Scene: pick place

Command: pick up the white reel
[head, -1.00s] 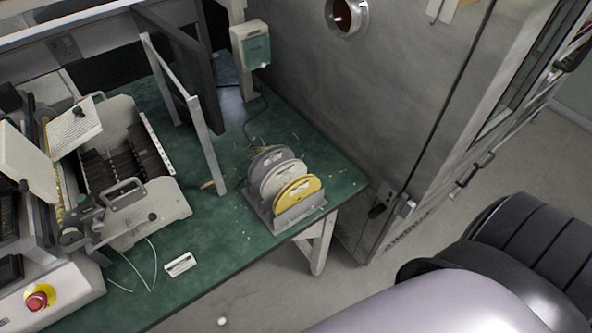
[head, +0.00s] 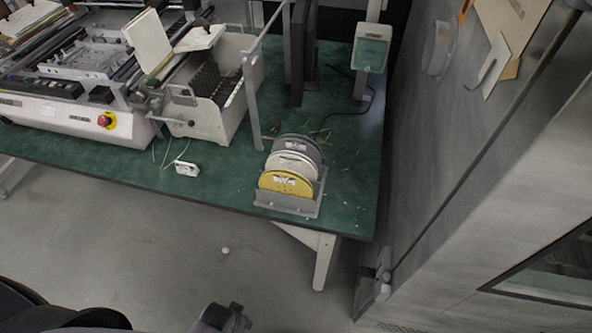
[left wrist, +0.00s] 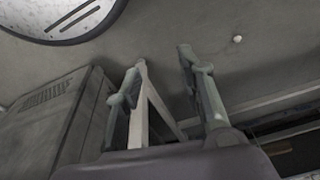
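The white reel (head: 293,160) stands upright in a grey rack (head: 290,207) near the front right of the green table. My right gripper is not in view.
The green table (head: 225,178) has a machine (head: 60,112) at left, a small white box (head: 187,168) and an upright metal frame (head: 251,100) left of the rack. A grey wall panel (head: 425,140) stands close at right. Open floor lies before the table.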

